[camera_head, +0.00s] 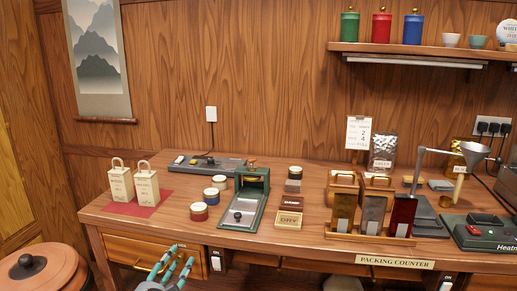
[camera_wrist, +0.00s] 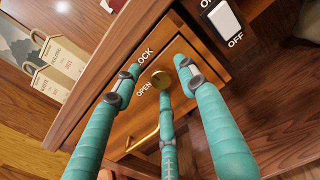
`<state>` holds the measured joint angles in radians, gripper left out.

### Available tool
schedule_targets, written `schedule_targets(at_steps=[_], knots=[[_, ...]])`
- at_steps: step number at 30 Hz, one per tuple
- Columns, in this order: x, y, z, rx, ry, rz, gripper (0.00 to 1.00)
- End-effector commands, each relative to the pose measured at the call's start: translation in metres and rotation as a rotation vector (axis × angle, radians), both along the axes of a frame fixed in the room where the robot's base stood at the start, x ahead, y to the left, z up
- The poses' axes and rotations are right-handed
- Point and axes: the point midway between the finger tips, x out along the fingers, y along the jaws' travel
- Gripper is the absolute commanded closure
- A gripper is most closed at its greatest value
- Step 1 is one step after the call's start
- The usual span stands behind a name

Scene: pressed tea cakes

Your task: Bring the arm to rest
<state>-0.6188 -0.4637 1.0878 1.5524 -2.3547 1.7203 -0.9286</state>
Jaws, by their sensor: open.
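My gripper (camera_head: 174,261) has teal fingers with grey joints. It is in front of the counter's left drawer (camera_head: 135,252), low in the head view. In the wrist view my gripper (camera_wrist: 158,68) has its fingers spread apart, with nothing held between them. Behind the fingers is the drawer front, with a round brass knob (camera_wrist: 161,79) beside the words LOCK and OPEN. A brass handle (camera_wrist: 142,140) is lower on the drawer. The drawer looks shut. I cannot tell whether a finger touches the knob.
A white ON/OFF switch (camera_wrist: 223,20) is beside the drawer. Two paper bags (camera_head: 147,187) stand on a red mat (camera_head: 125,210). Tins, a green press (camera_head: 250,200) and boxes crowd the packing counter (camera_head: 300,241). A brown lidded pot (camera_head: 42,270) is at lower left.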

Motion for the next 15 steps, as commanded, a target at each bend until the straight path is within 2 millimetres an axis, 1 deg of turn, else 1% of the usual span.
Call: schedule_targets(at_steps=[1,7,10,15], knots=[[0.0,0.0,0.005,-0.066,0.014,0.0,0.58],[0.0,0.0,0.003,-0.287,0.057,0.0,0.58],[-0.012,0.003,-0.001,-0.278,0.055,0.001,0.58],[-0.019,0.004,-0.001,-0.275,0.055,0.0,0.58]])
